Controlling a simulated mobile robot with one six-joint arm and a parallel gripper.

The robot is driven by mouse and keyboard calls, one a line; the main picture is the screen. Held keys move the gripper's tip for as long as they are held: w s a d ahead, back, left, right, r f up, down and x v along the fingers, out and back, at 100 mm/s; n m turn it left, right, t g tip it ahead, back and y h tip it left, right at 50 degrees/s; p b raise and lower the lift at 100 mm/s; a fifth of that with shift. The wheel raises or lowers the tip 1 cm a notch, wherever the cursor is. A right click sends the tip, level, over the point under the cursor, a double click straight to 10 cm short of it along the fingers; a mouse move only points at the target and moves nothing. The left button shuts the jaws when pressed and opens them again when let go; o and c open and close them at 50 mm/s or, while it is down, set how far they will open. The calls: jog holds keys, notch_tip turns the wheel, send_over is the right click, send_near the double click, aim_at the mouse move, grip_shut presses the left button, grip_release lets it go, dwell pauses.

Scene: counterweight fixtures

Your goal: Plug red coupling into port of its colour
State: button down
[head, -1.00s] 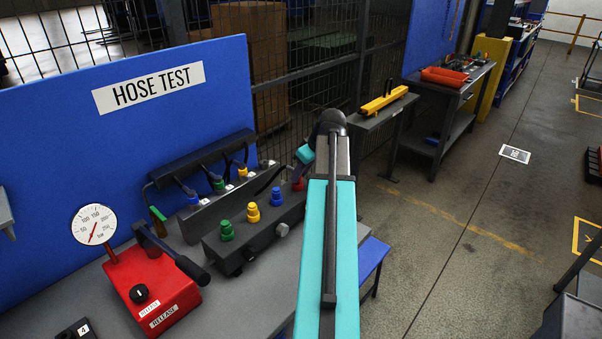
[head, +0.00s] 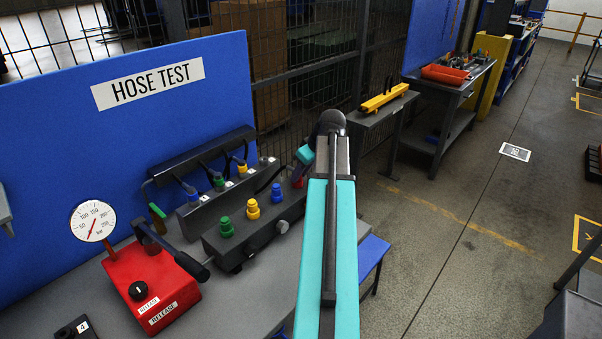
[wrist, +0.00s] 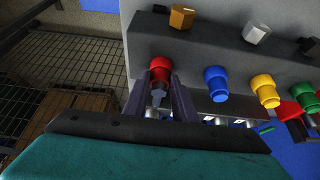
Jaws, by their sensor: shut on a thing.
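My gripper (wrist: 160,100) is shut on the red coupling (wrist: 158,88), which shows as a narrow red and grey piece between the two dark fingers in the wrist view. The wider red port (wrist: 160,66) is at the end of the dark port block, directly in line with the coupling. The two appear to meet, but I cannot tell whether the coupling is seated. In the head view, only a bit of red (head: 299,182) shows beside my arm, which hides most of the gripper.
Blue (head: 277,193), yellow (head: 253,209) and green (head: 226,227) ports line the block (head: 262,229). Behind it, a rack (head: 203,209) holds blue, green and yellow couplings with dark hoses. A red pump box (head: 152,289) with a gauge (head: 92,221) stands at left.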

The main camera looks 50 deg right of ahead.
jog(key=shift+s+a+f, duration=0.1)
jog(key=shift+f, duration=0.1)
dwell(0.5)
jog(key=c, duration=1.4)
grip_release()
jog(key=shift+r, duration=0.1)
jog(key=shift+s+r, duration=0.2)
jog(key=shift+r, duration=0.3)
jog(key=shift+p+v, duration=2.55)
jog(key=shift+v, duration=1.85)
